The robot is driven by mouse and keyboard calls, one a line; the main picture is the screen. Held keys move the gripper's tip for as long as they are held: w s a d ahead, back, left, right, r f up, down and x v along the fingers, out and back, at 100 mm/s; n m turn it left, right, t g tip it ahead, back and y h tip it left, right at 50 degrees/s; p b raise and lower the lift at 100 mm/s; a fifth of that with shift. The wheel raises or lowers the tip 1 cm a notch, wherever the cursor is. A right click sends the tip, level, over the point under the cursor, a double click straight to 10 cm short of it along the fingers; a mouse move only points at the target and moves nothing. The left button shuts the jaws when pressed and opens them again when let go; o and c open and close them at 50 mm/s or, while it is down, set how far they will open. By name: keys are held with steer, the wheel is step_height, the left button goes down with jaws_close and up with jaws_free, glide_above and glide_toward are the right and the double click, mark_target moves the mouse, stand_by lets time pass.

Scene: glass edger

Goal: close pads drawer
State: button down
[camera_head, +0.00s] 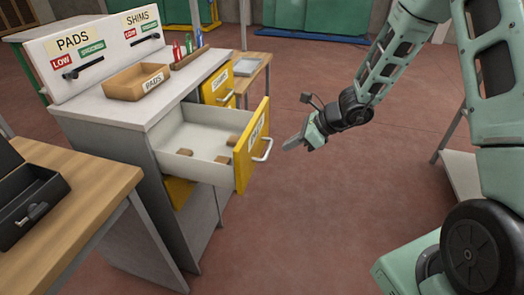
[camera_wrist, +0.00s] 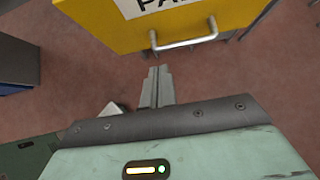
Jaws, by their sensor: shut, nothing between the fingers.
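The pads drawer (camera_head: 202,139) is pulled well out of the white-topped cabinet in the head view. Its yellow front (camera_head: 251,143) has a white label and a silver bar handle (camera_head: 263,150). A few small brown blocks lie inside it. In the wrist view the yellow front (camera_wrist: 190,22) fills the top, with the handle (camera_wrist: 184,41) below the label. My gripper (camera_head: 290,144) is shut and empty, just right of the handle in the head view. In the wrist view its fingertips (camera_wrist: 159,70) point at the handle, with a small visible gap.
A brown box labelled PADS (camera_head: 137,82) stands on the cabinet top (camera_head: 166,111). Another yellow drawer (camera_head: 217,86) is behind the open one. A wooden table (camera_head: 85,175) with a black case (camera_head: 28,197) stands at left. The reddish floor right of the drawer is clear.

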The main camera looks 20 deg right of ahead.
steer(key=x, duration=0.5)
steer(key=shift+w+a+f, duration=0.15)
steer(key=shift+a+f, duration=0.05)
steer(key=shift+a, duration=0.1)
steer(key=shift+w+a+f+p, duration=0.15)
steer(key=shift+w+a+p, duration=0.3)
steer(key=shift+w+a, duration=0.35)
steer(key=shift+w+a+f+p, duration=0.1)
steer(key=shift+w+a+p, duration=0.4)
steer(key=shift+a, duration=0.55)
steer(key=shift+w, duration=0.1)
